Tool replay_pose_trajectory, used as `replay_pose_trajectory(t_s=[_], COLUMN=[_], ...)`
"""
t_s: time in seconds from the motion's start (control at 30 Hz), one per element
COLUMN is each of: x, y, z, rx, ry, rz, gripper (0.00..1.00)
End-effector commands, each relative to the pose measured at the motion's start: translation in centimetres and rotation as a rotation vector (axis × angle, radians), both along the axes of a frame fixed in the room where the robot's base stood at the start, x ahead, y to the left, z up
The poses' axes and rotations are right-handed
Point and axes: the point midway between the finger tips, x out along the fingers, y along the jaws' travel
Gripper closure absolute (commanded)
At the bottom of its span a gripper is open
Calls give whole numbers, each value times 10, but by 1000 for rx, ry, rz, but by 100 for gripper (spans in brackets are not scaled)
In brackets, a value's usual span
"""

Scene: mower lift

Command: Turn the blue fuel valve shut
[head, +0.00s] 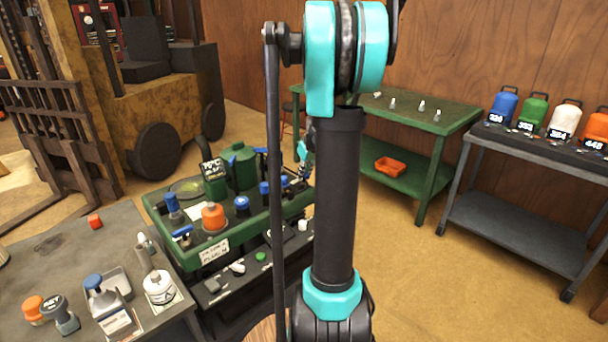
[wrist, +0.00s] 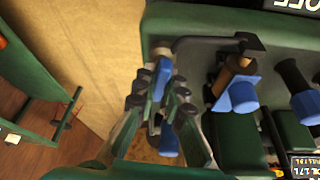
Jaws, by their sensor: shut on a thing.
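My gripper (wrist: 158,110) is at the edge of the green mower deck (wrist: 170,20) in the wrist view. Its fingers are closed around a blue valve handle (wrist: 162,78), which shows between them; more blue (wrist: 168,140) shows lower between the fingers. The fingers hide much of the handle, so its exact angle is hard to tell. In the head view my gripper (head: 303,153) shows only in part behind my arm, at the right side of the green machine (head: 160,203), and the held handle cannot be made out there.
Beside the gripper, a brass fitting with a blue knob (wrist: 238,92) and a black bracket (wrist: 222,42) stand close. A grey bench (head: 60,255) with bottles is at left, a green table (head: 445,118) behind, and a dark cart (head: 520,235) at right. Open floor lies right of my arm.

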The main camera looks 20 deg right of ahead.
Motion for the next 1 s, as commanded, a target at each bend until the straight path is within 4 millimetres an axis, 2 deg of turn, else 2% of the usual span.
replay_pose_trajectory(t_s=[1.0], x=[1], y=[1], z=[0], rx=[-2], ry=[0], rz=[-951], gripper=[100])
